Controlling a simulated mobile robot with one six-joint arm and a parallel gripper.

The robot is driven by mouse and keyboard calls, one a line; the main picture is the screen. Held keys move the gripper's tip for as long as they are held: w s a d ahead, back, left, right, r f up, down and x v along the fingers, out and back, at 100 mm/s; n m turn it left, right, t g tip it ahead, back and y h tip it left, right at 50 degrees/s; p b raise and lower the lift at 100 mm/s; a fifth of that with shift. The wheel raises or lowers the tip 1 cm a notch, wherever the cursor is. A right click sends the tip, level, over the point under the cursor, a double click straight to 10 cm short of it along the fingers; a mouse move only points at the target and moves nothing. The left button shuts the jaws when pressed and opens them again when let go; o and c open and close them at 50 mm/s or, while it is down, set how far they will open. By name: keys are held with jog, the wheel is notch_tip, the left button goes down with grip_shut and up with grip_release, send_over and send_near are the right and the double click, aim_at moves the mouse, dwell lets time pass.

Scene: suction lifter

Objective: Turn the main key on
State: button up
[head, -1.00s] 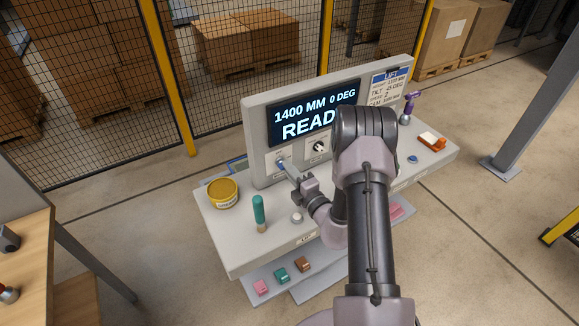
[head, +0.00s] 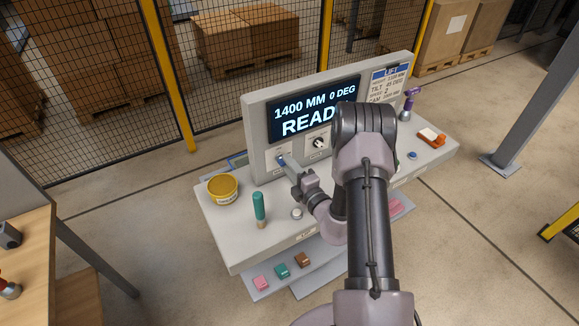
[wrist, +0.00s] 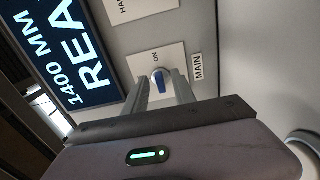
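The main key (wrist: 160,80) is a small blue key on a pale plate marked ON, beside a MAIN label (wrist: 198,67). In the head view the key (head: 281,160) sits at the lower left of the upright panel, under the display (head: 313,108). My gripper (wrist: 163,82) reaches to the plate with one finger on each side of the key. The gripper also shows in the head view (head: 285,164). The fingers are close to the key, but whether they press on it is not clear. The display reads 1400 MM, 0 DEG and READ; my arm hides the rest.
A second switch (head: 318,142) sits right of the key. A yellow tub (head: 222,188), a teal-handled tool (head: 259,208) and a pale round knob (head: 297,213) stand on the console desk. A purple tool (head: 411,100) and an orange-and-white item (head: 430,137) are at the right.

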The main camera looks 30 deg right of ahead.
jog(key=s, duration=1.7)
jog(key=shift+s+d, duration=0.2)
jog(key=shift+d, duration=0.1)
